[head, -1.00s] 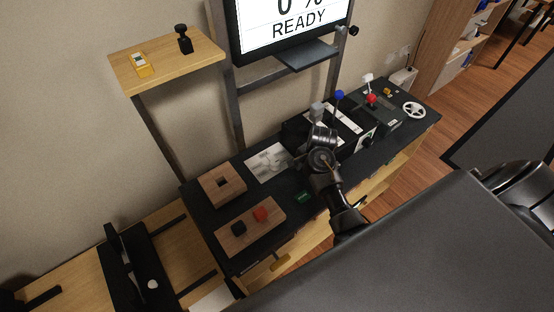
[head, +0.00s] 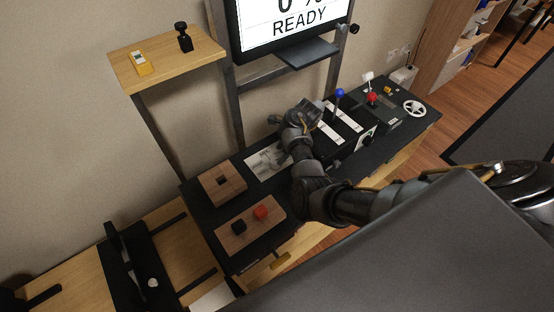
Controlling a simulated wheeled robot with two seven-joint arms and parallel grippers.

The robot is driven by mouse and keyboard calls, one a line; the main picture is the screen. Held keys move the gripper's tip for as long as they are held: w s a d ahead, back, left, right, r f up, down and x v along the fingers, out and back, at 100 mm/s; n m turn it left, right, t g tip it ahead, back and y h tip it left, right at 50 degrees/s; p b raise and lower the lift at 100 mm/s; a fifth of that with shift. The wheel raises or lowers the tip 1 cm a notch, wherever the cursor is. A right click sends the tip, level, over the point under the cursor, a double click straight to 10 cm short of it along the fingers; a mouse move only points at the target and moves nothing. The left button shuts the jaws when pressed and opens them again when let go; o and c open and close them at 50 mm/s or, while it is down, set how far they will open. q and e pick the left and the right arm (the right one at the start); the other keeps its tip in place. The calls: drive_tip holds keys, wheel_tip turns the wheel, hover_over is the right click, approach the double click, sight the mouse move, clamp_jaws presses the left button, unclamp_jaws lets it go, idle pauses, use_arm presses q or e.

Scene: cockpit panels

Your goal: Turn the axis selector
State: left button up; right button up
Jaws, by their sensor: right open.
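A round dial with a dark knob (head: 366,142) sits on the front face of the black control box, right of my arm; it may be the axis selector, but its marking is too small to read. My right gripper (head: 291,118) is over the left end of the lever box, near the wall side. It is left of the dial and apart from it. It is open, and I see nothing held in it. My right arm (head: 325,197) crosses the panel's front edge and hides part of the panel. My left gripper is not in view.
A blue-knobbed lever (head: 339,94), a red knob (head: 372,98) and a white handwheel (head: 414,109) stand along the panel. A wooden block with a square hole (head: 222,184) and a board with red and black pieces (head: 250,224) lie left. A screen (head: 290,30) hangs above.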

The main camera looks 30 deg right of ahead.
sight(276, 160)
drive_tip(key=x, duration=0.5)
drive_tip(key=shift+b, duration=0.3)
drive_tip(key=shift+r, duration=0.1)
drive_tip(key=shift+d, duration=0.1)
drive_tip(key=c, duration=1)
